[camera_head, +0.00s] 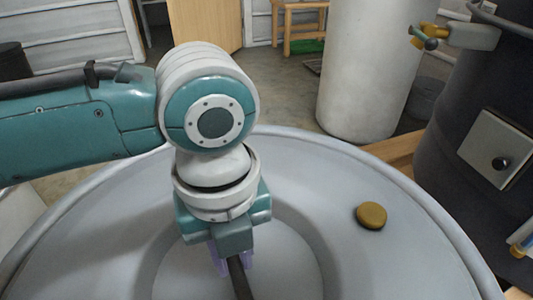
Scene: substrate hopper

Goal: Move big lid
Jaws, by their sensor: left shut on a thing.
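The big lid (400,255) is a large round pale grey disc with a raised rim, filling the lower part of the head view. A dark bar-like handle (240,280) stands at its middle, cut off by the bottom edge of the picture. My left gripper (234,268) points down over the middle of the lid, its pale purple fingers shut on the handle. The wrist hides part of the lid behind it. Whether the lid is lifted or resting cannot be told. My right gripper is not in view.
A mustard-coloured round knob (371,215) sits on the lid's right side. A dark tank (480,120) with a square plate and valve stands close at right. A white cylinder (372,65) stands behind the lid.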

